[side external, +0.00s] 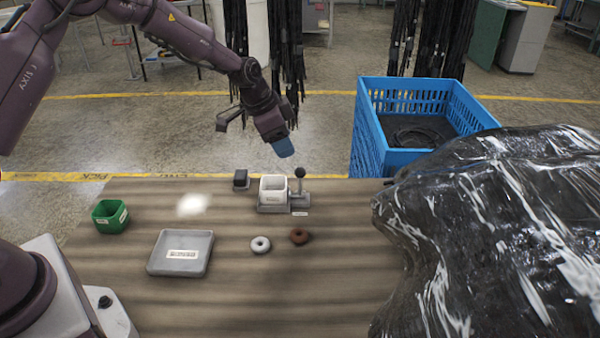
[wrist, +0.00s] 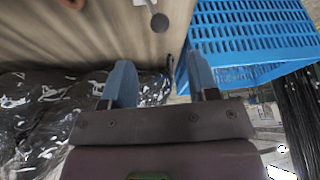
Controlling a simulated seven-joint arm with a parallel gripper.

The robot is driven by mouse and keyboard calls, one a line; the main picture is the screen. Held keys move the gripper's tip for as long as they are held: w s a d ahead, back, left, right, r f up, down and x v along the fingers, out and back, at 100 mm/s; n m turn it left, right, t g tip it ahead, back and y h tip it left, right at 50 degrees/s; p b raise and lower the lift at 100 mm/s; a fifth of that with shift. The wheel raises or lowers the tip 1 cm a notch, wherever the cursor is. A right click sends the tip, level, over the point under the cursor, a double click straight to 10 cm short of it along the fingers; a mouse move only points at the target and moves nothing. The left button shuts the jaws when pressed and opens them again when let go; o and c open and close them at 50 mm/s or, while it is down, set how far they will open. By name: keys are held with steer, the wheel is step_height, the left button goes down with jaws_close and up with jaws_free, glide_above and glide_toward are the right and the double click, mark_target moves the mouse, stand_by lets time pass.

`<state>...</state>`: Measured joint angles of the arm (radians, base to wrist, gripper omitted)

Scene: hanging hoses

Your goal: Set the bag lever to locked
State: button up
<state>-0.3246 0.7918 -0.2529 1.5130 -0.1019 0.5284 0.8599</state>
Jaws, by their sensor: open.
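The lever (side external: 300,181) has a dark ball knob and stands roughly upright on a grey base (side external: 298,200) beside a white square container. Its knob also shows at the top of the wrist view (wrist: 160,22). I cannot read the label by the lever, so I cannot tell which setting it shows. My gripper (side external: 284,147) is above and slightly left of the knob in the side view, apart from it. In the wrist view its blue fingers (wrist: 160,62) are spread with nothing between them, and the knob is beyond their tips.
The white container (side external: 272,188) adjoins the lever base. A small dark block (side external: 241,179), green bin (side external: 110,216), grey tray (side external: 180,253), grey ring (side external: 260,245) and brown ring (side external: 299,236) are on the table. Black plastic-wrapped bulk (side external: 490,230) covers the right; a blue crate (side external: 377,130) stands behind.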

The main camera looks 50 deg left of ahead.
mark_target(298, 168)
steer(key=x, duration=1)
steer(key=shift+d+f, duration=0.1)
steer(key=shift+f, duration=0.2)
jaws_close()
